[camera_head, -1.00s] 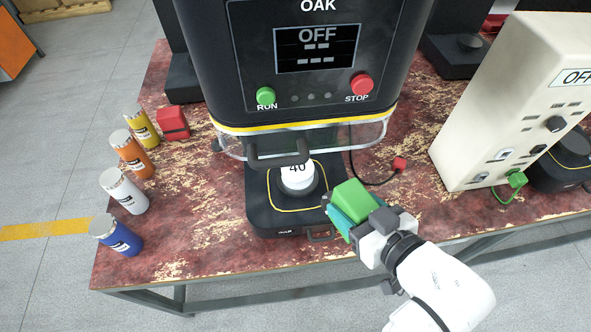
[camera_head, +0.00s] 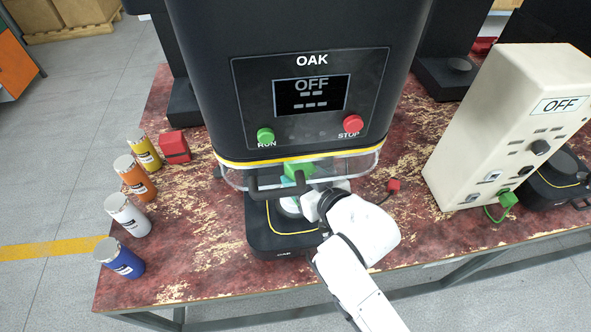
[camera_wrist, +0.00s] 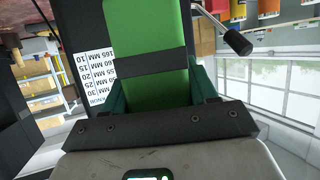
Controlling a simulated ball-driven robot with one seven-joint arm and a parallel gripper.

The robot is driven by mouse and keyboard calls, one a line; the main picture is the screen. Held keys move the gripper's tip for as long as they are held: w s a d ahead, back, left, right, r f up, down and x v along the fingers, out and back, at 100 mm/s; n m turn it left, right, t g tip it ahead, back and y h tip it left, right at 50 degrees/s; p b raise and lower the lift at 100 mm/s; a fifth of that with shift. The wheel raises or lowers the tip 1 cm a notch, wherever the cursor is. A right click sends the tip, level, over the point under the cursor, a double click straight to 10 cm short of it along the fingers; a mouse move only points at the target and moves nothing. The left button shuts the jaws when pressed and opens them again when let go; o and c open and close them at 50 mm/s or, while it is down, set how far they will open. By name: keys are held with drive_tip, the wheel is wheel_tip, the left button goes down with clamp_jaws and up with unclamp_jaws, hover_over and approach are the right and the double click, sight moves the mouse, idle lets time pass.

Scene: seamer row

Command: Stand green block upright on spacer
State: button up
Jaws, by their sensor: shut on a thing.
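The green block (camera_head: 300,170) is in my gripper (camera_head: 301,182), inside the machine's throat, partly behind the clear guard and dark handle. In the wrist view the green block (camera_wrist: 150,85), with a dark band across it, stands lengthwise out between the teal fingers. My gripper (camera_wrist: 160,92) is shut on it. The white spacer (camera_head: 289,206) sits on the machine's black base, mostly hidden by my gripper and the handle. The block looks above the spacer; whether they touch is hidden.
The OAK machine (camera_head: 315,85) reads OFF. Its clear guard (camera_head: 240,178) and dark handle (camera_head: 268,193) are close to my gripper. A cream control box (camera_head: 490,130) stands right. Several coloured cans, including a blue one (camera_head: 122,259), and a red block (camera_head: 174,147) stand left.

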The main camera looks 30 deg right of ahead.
drive_tip(key=w, duration=0.3)
drive_tip(key=shift+a+r+p, duration=0.1)
drive_tip(key=shift+r+p, duration=0.1)
drive_tip(key=shift+p, duration=0.1)
drive_tip(key=shift+f, duration=0.9)
drive_tip(key=shift+f, duration=0.15)
drive_tip(key=o, duration=1.1)
drive_tip(key=shift+s, duration=0.1)
drive_tip(key=shift+o, duration=0.2)
drive_tip(key=shift+s+r, duration=0.1)
drive_tip(key=shift+r, duration=0.1)
drive_tip(key=b+v, duration=0.1)
drive_tip(key=v, duration=1)
drive_tip(key=shift+s, duration=0.35)
